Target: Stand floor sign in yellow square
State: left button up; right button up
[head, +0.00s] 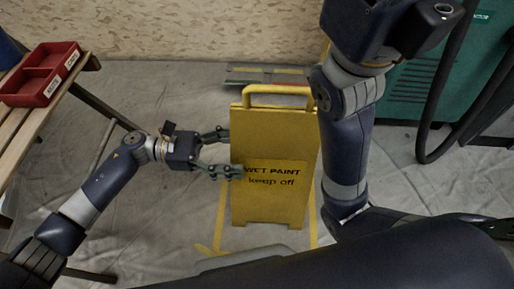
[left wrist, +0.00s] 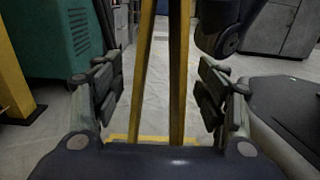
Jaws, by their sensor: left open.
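The yellow floor sign (head: 275,130), marked "WET PAINT keep off", stands upright in the middle of the head view, its handle on top. Yellow tape lines of the square (head: 219,222) show on the floor to the left and right of its base. Whether every foot is inside is hidden. My left gripper (head: 232,152) is open at the sign's left side. In the left wrist view, the sign's two yellow legs (left wrist: 180,75) show edge-on between my spread fingers, with gaps on both sides. My right arm shows, but its gripper is out of the picture.
A wooden bench (head: 25,95) with a red tray (head: 42,72) stands at the left. A teal machine (head: 412,90) with a black hose stands at the right. A flat grey and yellow object (head: 262,75) lies behind the sign. Sheeted floor is clear left of the sign.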

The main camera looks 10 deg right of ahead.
pick_arm(q)
jog(key=v, duration=0.5)
jog(key=shift+p, duration=0.4)
